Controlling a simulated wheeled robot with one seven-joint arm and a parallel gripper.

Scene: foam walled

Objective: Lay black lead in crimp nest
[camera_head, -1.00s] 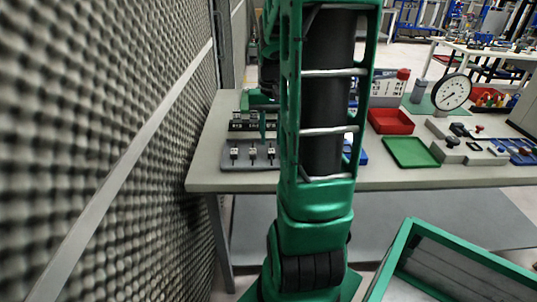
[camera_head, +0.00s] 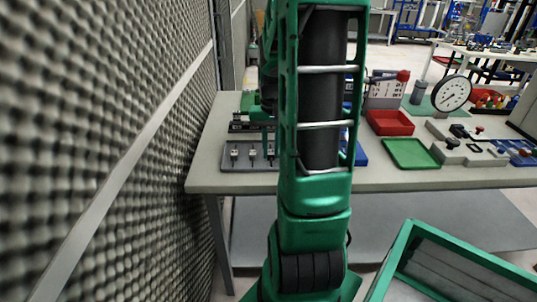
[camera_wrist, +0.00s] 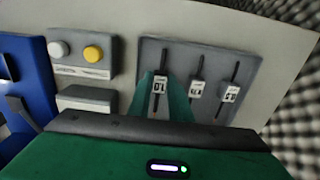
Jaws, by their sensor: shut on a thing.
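A grey plate (camera_head: 232,163) with three dark slots and small white-labelled blocks lies at the left front of the table; it also shows in the wrist view (camera_wrist: 217,64). I cannot tell for sure which part of it is the crimp nest. My gripper (camera_wrist: 163,84) is over the plate's left slot in the wrist view, its two green fingers either side of the left labelled block. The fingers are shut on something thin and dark. The black lead itself is not clearly seen; the hand and fingers hide most of it. In the head view my arm hides much of this area.
A red tray (camera_head: 390,122), green tray (camera_head: 411,153) and dial gauge (camera_head: 451,93) lie to the right. A foam wall (camera_head: 110,150) is close on the left.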

